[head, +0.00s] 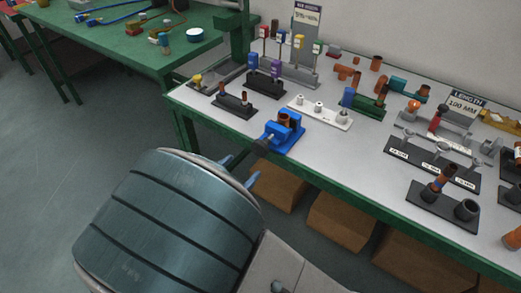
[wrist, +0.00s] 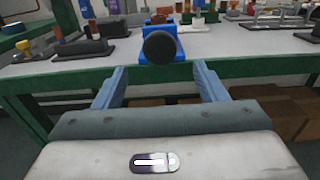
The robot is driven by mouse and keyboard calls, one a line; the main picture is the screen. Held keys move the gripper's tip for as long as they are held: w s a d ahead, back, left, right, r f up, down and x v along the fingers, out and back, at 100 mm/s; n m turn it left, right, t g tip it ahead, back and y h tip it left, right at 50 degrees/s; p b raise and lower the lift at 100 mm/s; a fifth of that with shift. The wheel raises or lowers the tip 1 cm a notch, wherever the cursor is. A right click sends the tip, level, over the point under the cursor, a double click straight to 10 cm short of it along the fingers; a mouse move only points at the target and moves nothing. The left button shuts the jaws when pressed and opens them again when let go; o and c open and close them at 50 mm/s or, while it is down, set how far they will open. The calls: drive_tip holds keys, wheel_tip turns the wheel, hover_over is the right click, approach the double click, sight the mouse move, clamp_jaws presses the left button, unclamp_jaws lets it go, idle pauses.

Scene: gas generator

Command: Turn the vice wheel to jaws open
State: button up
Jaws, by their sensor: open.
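A blue vice (head: 283,134) stands at the front edge of the grey table, with a copper-brown piece at its jaws. Its dark round wheel (head: 260,145) faces out over the edge towards me. In the wrist view the wheel (wrist: 160,47) is upper centre and hides much of the blue vice (wrist: 181,52) behind it. My gripper (head: 240,170) is in front of the table edge, close to the wheel. Its two blue-grey fingers are spread wide and hold nothing. In the wrist view the wheel lies beyond the gap between the fingertips (wrist: 158,75); no contact shows.
Beside the vice are a black stand with brown pegs (head: 234,103) and a white plate with knobs (head: 320,112). The green table rim (head: 330,174) runs below the vice. Brown boxes (head: 340,221) stand under the table. Open floor (head: 60,180) lies to the left.

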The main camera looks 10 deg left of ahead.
sight(258, 152)
drive_tip(key=x, duration=0.8)
drive_tip(key=shift+w+d+b, duration=0.2)
drive_tip(key=shift+w+b, duration=0.1)
drive_tip(key=shift+w, duration=0.05)
drive_tip(key=c, duration=1)
